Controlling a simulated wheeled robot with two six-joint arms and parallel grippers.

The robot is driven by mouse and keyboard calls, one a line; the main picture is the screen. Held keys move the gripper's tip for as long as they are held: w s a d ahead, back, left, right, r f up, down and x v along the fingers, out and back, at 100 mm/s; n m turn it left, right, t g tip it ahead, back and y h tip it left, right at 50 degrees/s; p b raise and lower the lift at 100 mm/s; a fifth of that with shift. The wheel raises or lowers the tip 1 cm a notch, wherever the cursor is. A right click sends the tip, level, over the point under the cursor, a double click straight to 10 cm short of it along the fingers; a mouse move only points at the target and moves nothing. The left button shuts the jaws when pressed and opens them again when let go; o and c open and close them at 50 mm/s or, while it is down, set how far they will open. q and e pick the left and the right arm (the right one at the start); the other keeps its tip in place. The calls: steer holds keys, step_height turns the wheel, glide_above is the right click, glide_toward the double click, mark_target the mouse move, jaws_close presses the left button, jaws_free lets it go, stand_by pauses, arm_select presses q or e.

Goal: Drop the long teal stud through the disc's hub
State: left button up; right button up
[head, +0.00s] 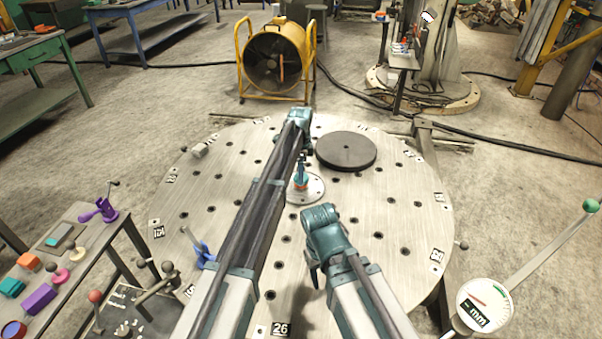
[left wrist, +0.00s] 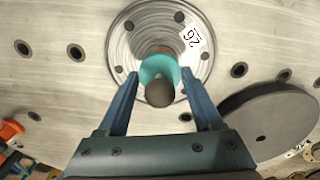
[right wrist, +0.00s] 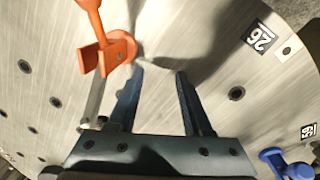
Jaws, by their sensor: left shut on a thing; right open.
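The teal stud (head: 301,173) hangs upright under my left gripper (head: 302,157), above the middle of a round metal flanged disc (head: 317,192) on the round table. The left wrist view shows the stud (left wrist: 150,68) between the fingertips of my left gripper (left wrist: 160,76), with a dark round knob at its near end. Beneath it lies the ringed metal disc (left wrist: 124,40); its hub is mostly hidden by the stud. I cannot tell whether the stud's lower end has entered it. My right gripper (right wrist: 159,74) is open and empty over the table, nearer me.
A thick dark disc (head: 346,150) lies right of the metal disc. An orange forked piece (right wrist: 115,50) is near my right fingers. A blue piece (head: 203,250) stands at the table's left. The perforated tabletop (head: 400,215) is clear on the right.

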arm_select(q)
steer(key=shift+f+b, duration=0.4)
steer(key=shift+b, duration=0.05)
arm_select(e)
steer(key=shift+f, duration=0.45)
arm_select(q)
steer(key=o, duration=1.1)
steer(key=shift+r, duration=0.2)
arm_select(e)
steer(key=shift+r, duration=0.2)
arm_select(q)
steer(key=shift+r+p, duration=3.65)
steer(key=shift+p, duration=0.2)
arm_select(e)
step_height(320, 180, up, 7)
steer(key=shift+r, duration=0.15)
arm_select(q)
steer(key=shift+o, duration=0.3)
